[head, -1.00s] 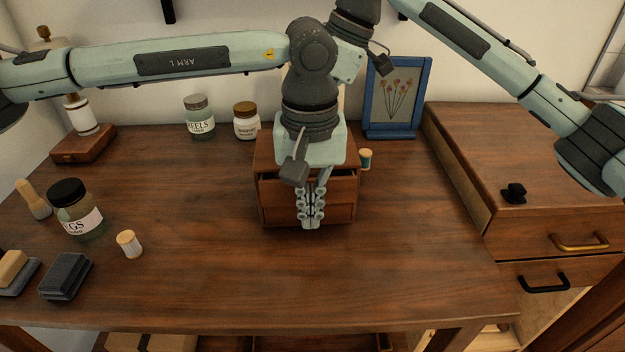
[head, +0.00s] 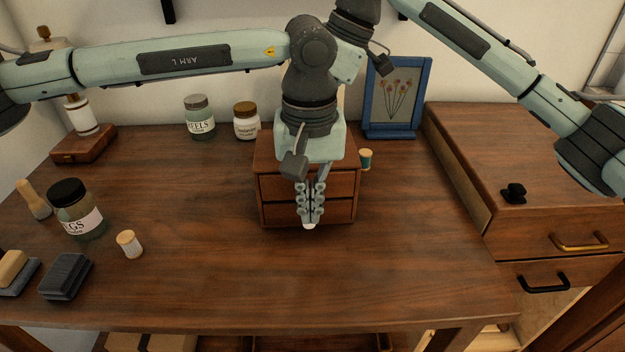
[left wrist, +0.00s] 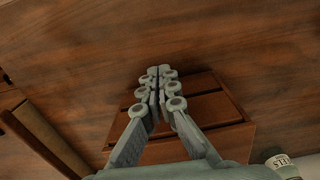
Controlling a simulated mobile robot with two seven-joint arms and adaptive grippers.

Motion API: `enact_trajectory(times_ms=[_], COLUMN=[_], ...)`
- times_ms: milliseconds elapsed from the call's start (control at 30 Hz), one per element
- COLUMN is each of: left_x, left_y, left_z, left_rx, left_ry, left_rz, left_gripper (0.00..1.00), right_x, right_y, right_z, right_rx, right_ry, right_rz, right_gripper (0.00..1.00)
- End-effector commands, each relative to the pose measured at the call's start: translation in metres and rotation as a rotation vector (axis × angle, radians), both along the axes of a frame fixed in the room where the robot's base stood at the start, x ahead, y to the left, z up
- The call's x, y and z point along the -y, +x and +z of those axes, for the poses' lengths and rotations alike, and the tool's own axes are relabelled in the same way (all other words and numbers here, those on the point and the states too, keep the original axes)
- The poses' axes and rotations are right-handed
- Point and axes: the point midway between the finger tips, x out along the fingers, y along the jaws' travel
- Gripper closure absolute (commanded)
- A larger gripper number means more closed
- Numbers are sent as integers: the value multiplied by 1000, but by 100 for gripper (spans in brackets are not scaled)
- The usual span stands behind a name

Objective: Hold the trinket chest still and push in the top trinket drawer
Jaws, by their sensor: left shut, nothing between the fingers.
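The small brown wooden trinket chest (head: 266,152) stands on the desk with two drawer fronts facing me. Its top trinket drawer (head: 274,187) looks about flush with the front, above the lower drawer (head: 276,213). My left gripper (head: 309,222) is shut and empty, pointing down in front of the chest and covering the middle of both fronts. The chest also shows beneath its fingers in the left wrist view (left wrist: 222,108). Whether the fingers touch the drawer is unclear. My right wrist shows behind my left one; its fingers are hidden.
A blue picture frame (head: 370,100) and a thread spool (head: 366,159) stand right of the chest. Two jars, a white-labelled one (head: 246,122) and a green one (head: 199,120), stand behind left.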

Motion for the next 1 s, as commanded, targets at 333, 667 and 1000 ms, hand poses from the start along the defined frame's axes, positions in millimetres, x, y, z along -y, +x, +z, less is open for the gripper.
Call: enact_trajectory(times_ms=[333,667,1000], left_x=[1,2,2], left_y=[-22,-34,-34], left_z=[-1,0,30], left_rx=[-2,-2,-2], left_ry=[-1,0,0], left_rz=[-3,-2,-1], left_gripper=[100,100,100], right_x=[0,0,0], right_y=[-1,0,0], right_z=[-1,-1,-1], right_rx=[-1,0,0], right_ry=[-1,-1,-1], right_rz=[2,1,1], right_gripper=[100,100,100])
